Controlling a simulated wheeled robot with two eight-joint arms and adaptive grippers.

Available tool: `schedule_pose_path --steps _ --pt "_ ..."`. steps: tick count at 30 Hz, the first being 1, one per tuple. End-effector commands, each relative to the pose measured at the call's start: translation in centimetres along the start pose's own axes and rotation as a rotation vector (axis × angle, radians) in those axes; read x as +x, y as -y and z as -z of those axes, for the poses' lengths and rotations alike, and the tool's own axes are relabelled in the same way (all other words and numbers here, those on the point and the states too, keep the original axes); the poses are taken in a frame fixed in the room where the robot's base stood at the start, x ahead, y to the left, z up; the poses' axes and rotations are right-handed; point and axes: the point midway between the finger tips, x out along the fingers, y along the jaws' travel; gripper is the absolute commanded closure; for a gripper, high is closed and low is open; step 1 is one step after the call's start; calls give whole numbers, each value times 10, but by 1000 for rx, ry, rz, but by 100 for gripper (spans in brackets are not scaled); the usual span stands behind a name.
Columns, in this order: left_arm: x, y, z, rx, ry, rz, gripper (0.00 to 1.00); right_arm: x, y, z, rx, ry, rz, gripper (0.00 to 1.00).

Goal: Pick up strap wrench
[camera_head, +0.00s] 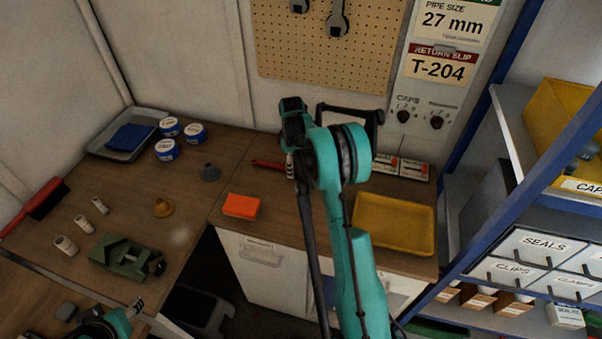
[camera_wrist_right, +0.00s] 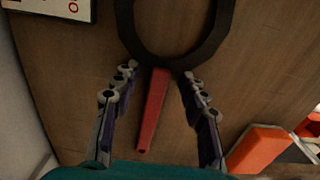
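The strap wrench has a red handle (camera_wrist_right: 153,110) and a black strap loop (camera_wrist_right: 125,30), and lies on the wooden worktop. In the head view the end of its red handle (camera_head: 266,164) shows left of my right gripper (camera_head: 291,165); the loop is hidden behind my arm. In the right wrist view my right gripper (camera_wrist_right: 160,73) is open, with one finger on each side of the handle near the loop. The fingers appear apart from the handle. My left gripper (camera_head: 136,309) is at the lower left, and its opening is unclear.
An orange block (camera_head: 241,206) lies in front of the wrench; it also shows in the wrist view (camera_wrist_right: 258,149). A yellow tray (camera_head: 395,222) is to the right. White-labelled tubs (camera_head: 167,150), a green vise (camera_head: 120,256) and a red-handled brush (camera_head: 35,205) are left. A blue-framed shelf (camera_head: 520,180) stands at right.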

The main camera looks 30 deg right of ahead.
Motion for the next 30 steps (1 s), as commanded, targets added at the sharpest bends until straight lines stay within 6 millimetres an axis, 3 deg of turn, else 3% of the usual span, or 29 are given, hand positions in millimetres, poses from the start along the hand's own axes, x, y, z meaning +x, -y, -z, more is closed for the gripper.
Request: schedule_pose_path --steps 1,4,5,19,26,30 --pt "0 0 0 0 0 0 54 0 0 0 0 0 0 70" --pt "0 0 0 0 0 0 54 0 0 0 0 0 0 96" --pt "0 0 0 0 0 0 54 0 0 0 0 0 0 100" --pt "-2 0 2 0 0 0 54 -8 0 0 0 0 0 100" --pt "-10 0 8 0 0 0 54 -44 0 0 0 0 0 100" --pt "-15 0 11 0 0 0 54 -62 -13 -30 5 0 0 100"
